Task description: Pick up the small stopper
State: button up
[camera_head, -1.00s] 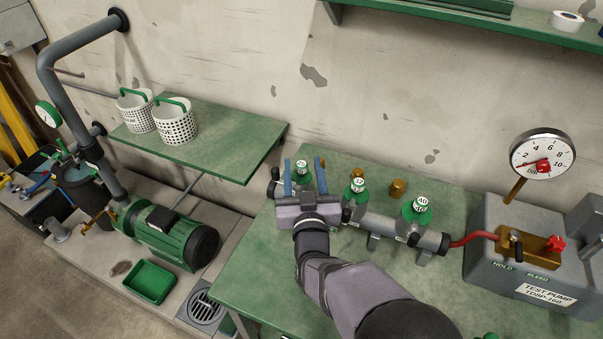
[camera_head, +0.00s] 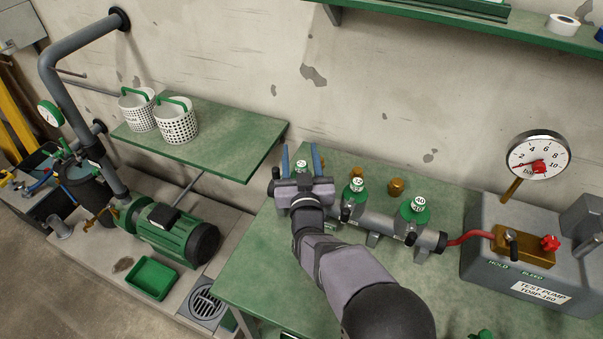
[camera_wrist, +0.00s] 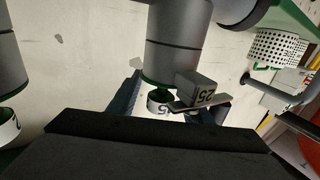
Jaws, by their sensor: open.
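The small stopper (camera_head: 301,164) is green with a white top mark and stands at the left end of the grey pipe manifold (camera_head: 378,228). Its lower part is hidden behind my gripper (camera_head: 300,150). My gripper is open, with one blue finger on each side of the stopper in the head view. I cannot tell if they touch it. In the wrist view, a white-and-green ringed part (camera_wrist: 158,104) and a grey block with a "25" tag (camera_wrist: 205,97) show between the fingers. Larger green stoppers marked 32 (camera_head: 355,193) and 40 (camera_head: 415,208) stand to the right.
A brass plug (camera_head: 396,187) stands behind the manifold. A red hose joins it to the grey test pump (camera_head: 520,285) with a gauge (camera_head: 538,158). The green bench (camera_head: 260,270) is clear at front left. White baskets stand on the left shelf (camera_head: 215,145).

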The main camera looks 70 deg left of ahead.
jog(key=shift+c, duration=0.3)
grip_shut()
jog(key=shift+r, duration=0.1)
notch_tip(320, 180, up, 10)
jog(key=b, duration=0.1)
jog(key=shift+b, duration=0.3)
